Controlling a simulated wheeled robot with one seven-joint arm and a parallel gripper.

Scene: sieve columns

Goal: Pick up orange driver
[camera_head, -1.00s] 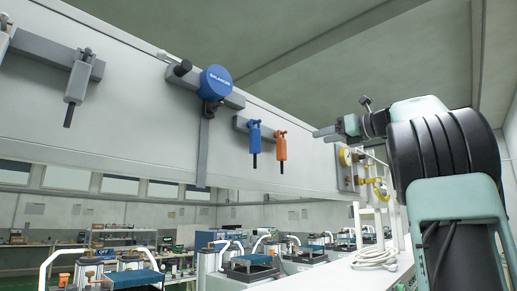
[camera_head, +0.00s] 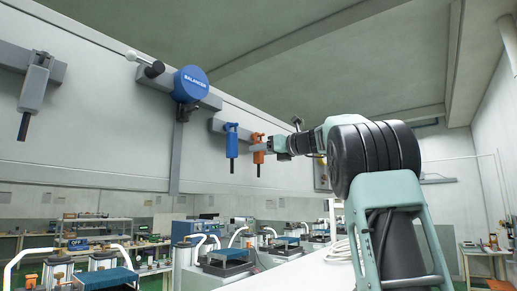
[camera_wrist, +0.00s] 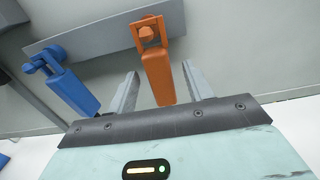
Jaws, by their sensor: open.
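The orange driver (camera_head: 258,145) hangs from a grey bracket on the wall panel in the head view, with its dark shaft pointing down. In the wrist view the orange driver (camera_wrist: 160,75) lies between the two open fingers of my gripper (camera_wrist: 160,88). A gap shows on each side of it, so the fingers do not hold it. In the head view my gripper (camera_head: 262,147) is at the driver and overlaps part of it. The lower end of the driver is hidden by the gripper body in the wrist view.
A blue driver (camera_head: 230,141) hangs just left of the orange one and also shows beside my left finger in the wrist view (camera_wrist: 73,88). A round blue balancer (camera_head: 190,84) is farther left. A grey tool (camera_head: 34,88) hangs at the far left. Benches with equipment stand below.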

